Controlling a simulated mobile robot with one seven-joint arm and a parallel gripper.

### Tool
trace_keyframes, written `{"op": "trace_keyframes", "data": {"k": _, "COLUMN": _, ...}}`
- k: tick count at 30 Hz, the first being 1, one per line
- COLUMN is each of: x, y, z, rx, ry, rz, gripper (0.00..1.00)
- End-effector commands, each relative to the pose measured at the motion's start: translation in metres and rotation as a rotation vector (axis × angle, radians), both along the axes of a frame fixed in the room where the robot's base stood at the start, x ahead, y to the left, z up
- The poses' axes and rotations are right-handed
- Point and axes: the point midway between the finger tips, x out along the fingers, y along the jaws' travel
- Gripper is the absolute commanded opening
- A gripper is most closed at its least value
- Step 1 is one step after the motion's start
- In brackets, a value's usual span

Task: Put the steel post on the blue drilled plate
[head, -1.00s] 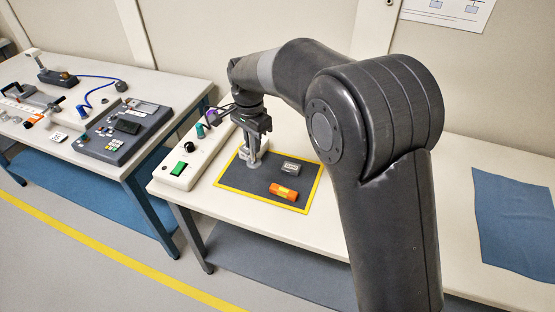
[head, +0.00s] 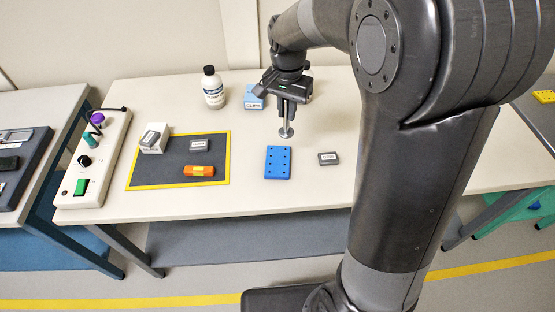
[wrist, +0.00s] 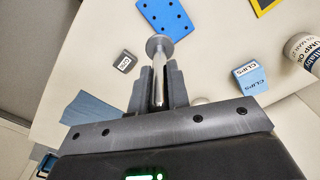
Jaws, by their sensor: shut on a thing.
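The steel post (head: 286,126) hangs below my gripper (head: 290,100), with its round base at the bottom. In the wrist view the post (wrist: 159,72) stands between the two fingers of my gripper (wrist: 158,88), which is shut on it. The blue drilled plate (head: 278,162) lies flat on the white table, below and slightly left of the post in the head view. It also shows at the top of the wrist view (wrist: 166,16). The post appears held above the table, apart from the plate.
A small grey labelled box (head: 328,158) lies right of the plate. A yellow-edged dark mat (head: 165,178) holds small boxes and an orange cylinder (head: 199,171). A white bottle (head: 212,88) and a blue CLIPS box (head: 252,98) stand behind. A control box (head: 95,160) is at left.

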Motion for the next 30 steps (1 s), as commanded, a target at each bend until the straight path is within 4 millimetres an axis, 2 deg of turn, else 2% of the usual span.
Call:
{"op": "trace_keyframes", "data": {"k": 1, "x": -0.008, "y": -0.02, "z": 0.001, "rx": 0.002, "ry": -0.001, "rz": -0.016, "gripper": 0.0}}
{"op": "trace_keyframes", "data": {"k": 3, "x": -0.018, "y": -0.043, "z": 0.0, "rx": 0.003, "ry": 0.0, "rz": -0.025, "gripper": 0.0}}
{"op": "trace_keyframes", "data": {"k": 6, "x": -0.03, "y": -0.065, "z": -0.001, "rx": 0.006, "ry": 0.001, "rz": -0.035, "gripper": 0.0}}
{"op": "trace_keyframes", "data": {"k": 9, "x": -0.038, "y": -0.079, "z": -0.002, "rx": 0.006, "ry": 0.001, "rz": -0.041, "gripper": 0.0}}
{"op": "trace_keyframes", "data": {"k": 12, "x": -0.041, "y": -0.083, "z": -0.004, "rx": 0.007, "ry": 0.001, "rz": -0.042, "gripper": 0.0}}
{"op": "trace_keyframes", "data": {"k": 14, "x": -0.04, "y": -0.079, "z": -0.008, "rx": 0.007, "ry": 0.002, "rz": -0.041, "gripper": 0.0}}
{"op": "trace_keyframes", "data": {"k": 24, "x": -0.015, "y": -0.009, "z": -0.053, "rx": 0.007, "ry": 0.005, "rz": -0.037, "gripper": 0.0}}
{"op": "trace_keyframes", "data": {"k": 30, "x": -0.005, "y": 0.018, "z": -0.07, "rx": 0.007, "ry": 0.004, "rz": -0.04, "gripper": 0.0}}
